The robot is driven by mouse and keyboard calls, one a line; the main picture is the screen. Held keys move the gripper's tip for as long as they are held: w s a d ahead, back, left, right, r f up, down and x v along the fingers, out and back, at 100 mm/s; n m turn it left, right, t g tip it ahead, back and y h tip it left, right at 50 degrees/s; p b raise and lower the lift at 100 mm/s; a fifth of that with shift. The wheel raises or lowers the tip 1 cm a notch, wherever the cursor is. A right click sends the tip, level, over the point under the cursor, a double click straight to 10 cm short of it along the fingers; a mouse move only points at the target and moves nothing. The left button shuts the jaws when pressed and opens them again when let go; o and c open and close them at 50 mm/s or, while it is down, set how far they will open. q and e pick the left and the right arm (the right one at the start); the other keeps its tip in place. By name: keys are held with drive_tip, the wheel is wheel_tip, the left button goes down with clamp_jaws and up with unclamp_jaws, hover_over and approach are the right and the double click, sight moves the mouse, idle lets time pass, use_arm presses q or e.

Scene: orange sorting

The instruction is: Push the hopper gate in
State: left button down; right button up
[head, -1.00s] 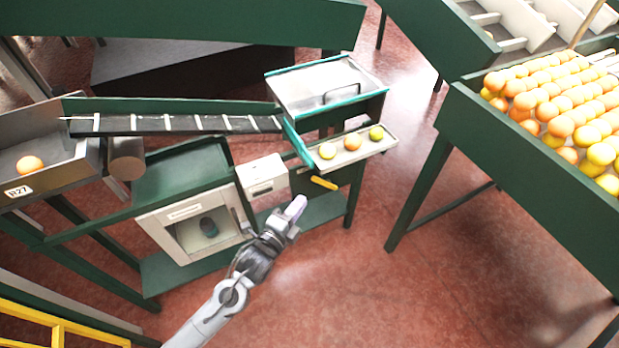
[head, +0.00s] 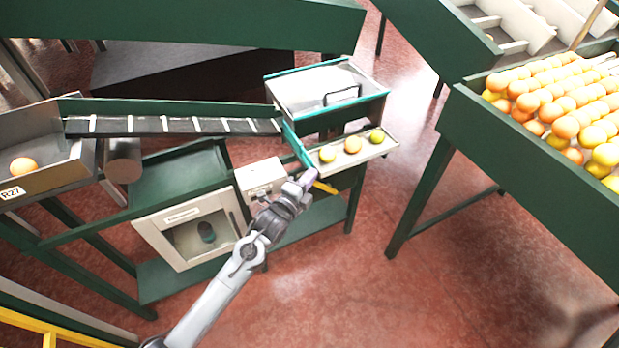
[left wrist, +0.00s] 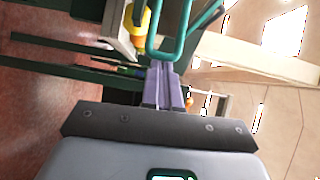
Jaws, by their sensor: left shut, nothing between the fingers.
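The hopper looks like the pale bin with a teal rim (head: 283,104) at the back centre in the head view, with a dark handle (head: 342,95) on it. I cannot tell for sure which part is its gate. A yellow bar (head: 325,187) sticks out below the fruit tray. My left gripper (head: 309,178) is shut and empty, its lilac fingertips beside the yellow bar. Contact cannot be made out. In the left wrist view the shut fingers (left wrist: 162,88) point toward a teal loop-shaped bar (left wrist: 153,40) and a yellow piece (left wrist: 141,20). My right gripper is out of view.
A narrow tray (head: 338,164) holds three fruits. A white box (head: 258,176) and a glass-fronted cabinet (head: 152,230) stand left of the gripper. A sloping belt (head: 150,126) leads left to a grey bin (head: 75,150) with one orange. Open red floor (head: 400,290) lies right.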

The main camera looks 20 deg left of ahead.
sight(299, 151)
use_arm(q)
drive_tip(key=w+a+b, duration=0.1)
drive_tip(key=w+a, duration=0.2)
drive_tip(key=w+a+b, duration=0.1)
drive_tip(key=w+a, duration=0.2)
drive_tip(key=a, duration=0.1)
drive_tip(key=shift+a, duration=0.2)
drive_tip(key=shift+d, duration=0.1)
